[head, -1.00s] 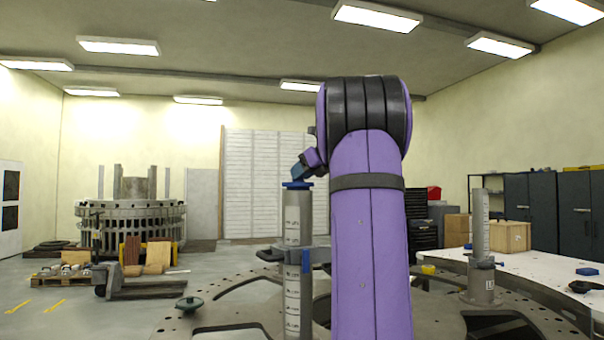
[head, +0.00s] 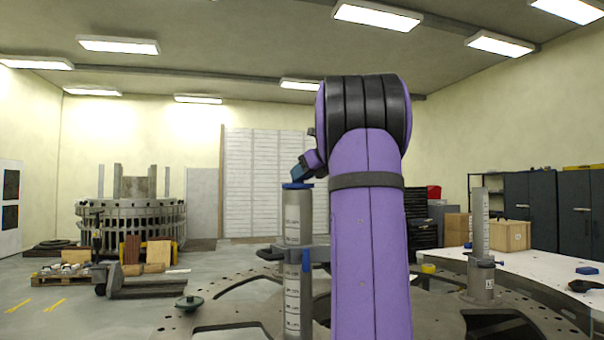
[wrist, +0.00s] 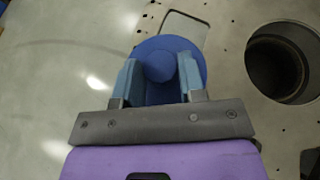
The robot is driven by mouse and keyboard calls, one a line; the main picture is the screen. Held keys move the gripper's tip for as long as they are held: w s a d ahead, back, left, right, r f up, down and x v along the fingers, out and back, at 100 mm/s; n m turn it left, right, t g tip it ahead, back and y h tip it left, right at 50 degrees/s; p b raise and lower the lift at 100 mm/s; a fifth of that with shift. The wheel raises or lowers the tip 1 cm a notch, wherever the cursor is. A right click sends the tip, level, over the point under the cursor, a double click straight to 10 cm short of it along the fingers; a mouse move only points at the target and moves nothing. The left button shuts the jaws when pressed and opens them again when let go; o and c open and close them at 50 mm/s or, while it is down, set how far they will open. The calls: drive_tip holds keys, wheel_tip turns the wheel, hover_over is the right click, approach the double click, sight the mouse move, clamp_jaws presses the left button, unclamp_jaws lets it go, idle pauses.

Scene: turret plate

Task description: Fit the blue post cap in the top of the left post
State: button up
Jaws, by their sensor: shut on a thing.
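The blue post cap (wrist: 170,47) is a round disc with a raised knob, seen from above in the wrist view. My gripper (wrist: 160,80) is shut on its knob, one light-blue finger on each side. In the head view the cap (head: 297,186) sits level at the top of the left post (head: 292,215), a grey post with printed markings. My gripper (head: 302,172) is just above it there, partly behind my purple arm. In the wrist view the cap hides the post below it. I cannot tell how deep the cap sits.
A second marked post (head: 480,225) stands at right on the turret plate (head: 230,310). A dark green knobbed lid (head: 189,303) lies on the plate at left. A white table (head: 545,268) with a small blue object is at far right. A round hole (wrist: 280,65) shows beside the cap.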

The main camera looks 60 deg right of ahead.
drive_tip(key=shift+f, duration=0.15)
drive_tip(key=o, duration=0.7)
drive_tip(key=shift+o, duration=0.2)
drive_tip(key=v, duration=1.1)
drive_tip(key=shift+f, duration=0.1)
idle(0.7)
